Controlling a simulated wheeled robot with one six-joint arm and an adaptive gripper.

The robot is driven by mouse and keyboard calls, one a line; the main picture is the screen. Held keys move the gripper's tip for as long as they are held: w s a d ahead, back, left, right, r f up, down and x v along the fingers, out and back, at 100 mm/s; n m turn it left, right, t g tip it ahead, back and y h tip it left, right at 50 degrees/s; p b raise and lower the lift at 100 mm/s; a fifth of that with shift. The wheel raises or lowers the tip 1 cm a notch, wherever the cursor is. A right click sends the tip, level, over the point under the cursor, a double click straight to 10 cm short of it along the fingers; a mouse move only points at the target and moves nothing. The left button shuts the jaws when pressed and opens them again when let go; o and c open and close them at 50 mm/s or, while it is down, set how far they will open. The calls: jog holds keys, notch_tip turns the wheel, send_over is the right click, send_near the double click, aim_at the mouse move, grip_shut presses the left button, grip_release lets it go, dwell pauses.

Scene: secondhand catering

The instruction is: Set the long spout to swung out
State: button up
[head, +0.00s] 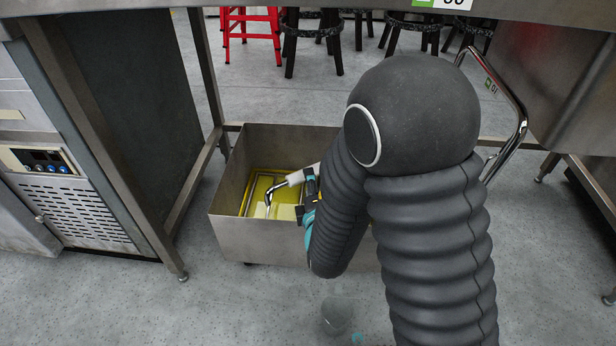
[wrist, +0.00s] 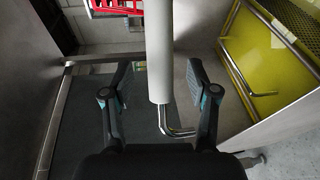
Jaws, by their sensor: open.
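The long spout has a pale grey-white sleeve (wrist: 160,60) and a bent chrome end (wrist: 178,132). In the head view the sleeve (head: 296,178) slants over an open metal bin, and the chrome end (head: 270,192) hooks down inside the bin's outline. My gripper (wrist: 159,72) is open, with one finger on each side of the sleeve. Gaps show between the fingers and the sleeve in the wrist view. In the head view my gripper (head: 308,203) is partly hidden by my arm, which also hides the spout's base.
A chrome handle (head: 515,105) curves at right. Stools stand behind. Open floor lies in front.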

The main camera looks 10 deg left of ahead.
jog(key=shift+v, duration=1.2)
